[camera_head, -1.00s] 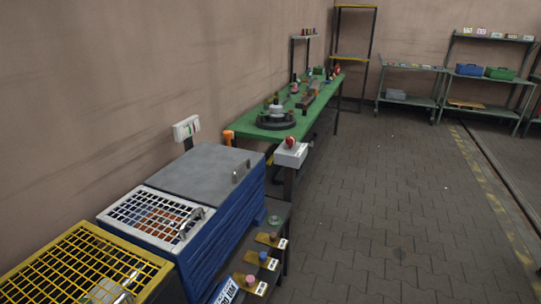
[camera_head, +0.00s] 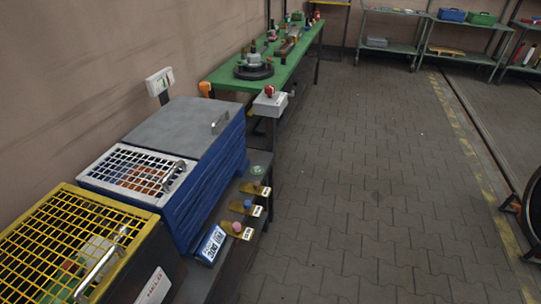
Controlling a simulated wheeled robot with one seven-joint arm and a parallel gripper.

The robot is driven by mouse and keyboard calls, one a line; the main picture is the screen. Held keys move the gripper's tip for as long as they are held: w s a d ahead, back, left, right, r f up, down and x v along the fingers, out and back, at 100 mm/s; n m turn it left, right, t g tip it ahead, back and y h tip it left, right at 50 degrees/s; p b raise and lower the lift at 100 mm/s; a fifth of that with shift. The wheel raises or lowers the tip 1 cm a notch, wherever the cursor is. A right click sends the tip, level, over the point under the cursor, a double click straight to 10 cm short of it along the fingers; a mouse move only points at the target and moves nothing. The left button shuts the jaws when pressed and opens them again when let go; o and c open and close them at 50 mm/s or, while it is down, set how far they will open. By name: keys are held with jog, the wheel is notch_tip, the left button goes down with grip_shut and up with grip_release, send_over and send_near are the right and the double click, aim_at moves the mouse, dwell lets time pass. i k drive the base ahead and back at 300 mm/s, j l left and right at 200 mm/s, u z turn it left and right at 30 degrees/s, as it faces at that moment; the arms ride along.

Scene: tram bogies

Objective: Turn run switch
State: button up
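A red knob (camera_head: 269,91) stands on a small grey box (camera_head: 271,105) mounted at the near end of the green workbench. It is the only rotary-looking switch I make out, but I cannot read a label that names it the run switch. Its exact turned position is too small to tell. A white box with small markings (camera_head: 159,82) is on the wall to its left. My gripper is in neither view.
A blue cabinet with a grey lid (camera_head: 180,130), a white grille (camera_head: 135,172) and a yellow mesh cover (camera_head: 60,240) line the left wall. Coloured knobs on yellow plates (camera_head: 248,208) sit at its side. The paved floor (camera_head: 370,180) to the right is clear; a dark wheel (camera_head: 532,215) stands at the right edge.

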aim_at(269, 90)
jog(key=i+l+u, duration=0.5)
jog(key=i, duration=0.5)
jog(key=i+l+u, duration=0.5)
jog(key=i+l, duration=0.4)
jog(key=l, duration=0.05)
